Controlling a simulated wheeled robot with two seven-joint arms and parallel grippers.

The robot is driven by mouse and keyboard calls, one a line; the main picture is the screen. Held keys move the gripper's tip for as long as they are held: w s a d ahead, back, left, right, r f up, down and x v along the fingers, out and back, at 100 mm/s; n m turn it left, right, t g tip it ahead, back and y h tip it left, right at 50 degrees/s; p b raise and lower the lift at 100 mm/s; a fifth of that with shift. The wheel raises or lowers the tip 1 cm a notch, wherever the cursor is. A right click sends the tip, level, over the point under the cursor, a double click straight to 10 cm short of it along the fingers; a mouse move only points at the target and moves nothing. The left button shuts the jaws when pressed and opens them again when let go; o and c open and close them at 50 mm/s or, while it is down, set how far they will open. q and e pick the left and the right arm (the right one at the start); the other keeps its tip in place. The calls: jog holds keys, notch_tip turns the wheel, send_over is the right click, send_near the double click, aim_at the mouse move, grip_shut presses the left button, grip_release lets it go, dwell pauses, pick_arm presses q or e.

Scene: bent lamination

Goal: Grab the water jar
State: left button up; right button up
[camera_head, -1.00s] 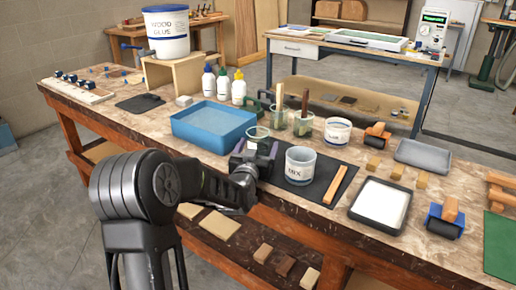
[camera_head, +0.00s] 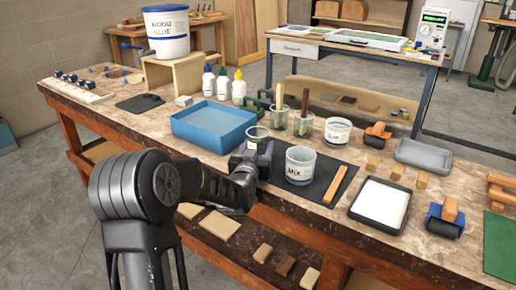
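A clear glass jar (camera_head: 257,135) stands on the workbench, just in front of the blue tray; it looks like the water jar, but I see no label on it. My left gripper (camera_head: 254,152) is low at the bench's near side, right at this jar. It covers the jar's lower part. The fingertips are small and dark, so I cannot tell whether they are apart from the glass or shut on it. My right gripper is out of view.
A MIX cup (camera_head: 300,166) stands close to the right on a dark mat (camera_head: 318,187), beside a wooden stick (camera_head: 335,184). The blue tray (camera_head: 213,128) is behind-left. Brush jars (camera_head: 279,119) and a glue tub (camera_head: 337,132) stand behind.

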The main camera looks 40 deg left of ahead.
pick_arm(q)
jog(key=c, duration=0.5)
jog(key=shift+c, duration=0.2)
jog(key=shift+r, duration=0.2)
notch_tip(320, 180, up, 10)
jog(key=p, duration=0.1)
jog(key=shift+f, duration=0.15)
dwell(0.6)
dwell(0.6)
